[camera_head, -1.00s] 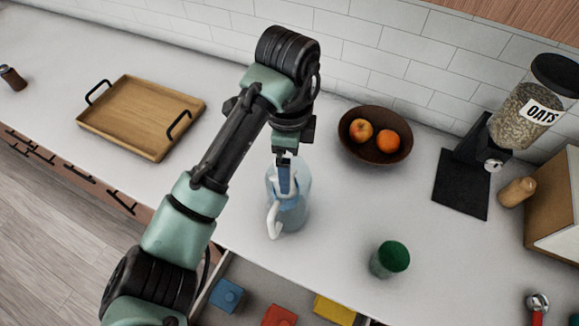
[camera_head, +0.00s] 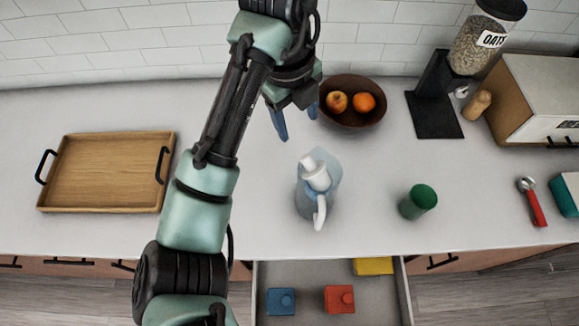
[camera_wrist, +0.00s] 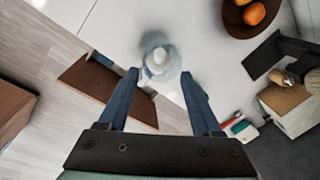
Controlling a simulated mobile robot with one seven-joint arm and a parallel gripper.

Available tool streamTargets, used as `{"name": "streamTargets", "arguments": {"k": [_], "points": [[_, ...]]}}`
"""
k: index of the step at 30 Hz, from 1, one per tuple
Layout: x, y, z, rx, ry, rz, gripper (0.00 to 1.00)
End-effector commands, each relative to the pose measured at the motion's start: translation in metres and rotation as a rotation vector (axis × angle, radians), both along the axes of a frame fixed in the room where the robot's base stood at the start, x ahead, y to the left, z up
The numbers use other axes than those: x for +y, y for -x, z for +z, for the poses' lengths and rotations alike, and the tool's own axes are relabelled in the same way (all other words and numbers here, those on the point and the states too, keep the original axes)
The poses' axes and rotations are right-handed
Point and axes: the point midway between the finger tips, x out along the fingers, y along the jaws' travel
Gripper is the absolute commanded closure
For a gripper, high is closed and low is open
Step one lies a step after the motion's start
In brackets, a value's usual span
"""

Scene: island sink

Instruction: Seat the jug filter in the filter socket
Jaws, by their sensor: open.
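The clear bluish jug (camera_head: 304,203) stands on the counter with its white handle toward the front. The white jug filter (camera_head: 315,172) is in the jug's top and sticks up above it; the filter socket is hidden beneath it, so I cannot tell how deep it sits. My gripper (camera_head: 298,128) is open and empty, raised behind the jug and apart from it. In the wrist view the filter (camera_wrist: 157,60) and jug (camera_wrist: 173,67) show beyond my spread blue fingers (camera_wrist: 159,73).
A fruit bowl (camera_head: 352,118) is behind on the right, and a green-lidded cup (camera_head: 418,202) stands right of the jug. A wooden tray (camera_head: 105,172) lies left. An open drawer (camera_head: 385,300) with coloured blocks is below the front edge. The counter around the jug is clear.

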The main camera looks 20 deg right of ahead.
Motion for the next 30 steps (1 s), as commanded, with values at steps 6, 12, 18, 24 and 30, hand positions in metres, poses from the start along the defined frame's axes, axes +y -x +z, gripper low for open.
{"name": "streamTargets", "arguments": {"k": [6, 12, 18, 24, 30], "points": [[-0.005, 0.001, -0.036, 0.009, 0.003, 0.005, 0.34], [-0.009, -0.002, -0.07, 0.005, 0.003, 0.005, 0.34], [-0.009, -0.002, -0.079, 0.004, -0.001, 0.008, 0.34], [-0.014, 0.006, -0.1, 0.009, -0.001, 0.009, 0.34], [-0.018, 0.005, -0.124, 0.004, -0.002, 0.008, 0.34]]}}
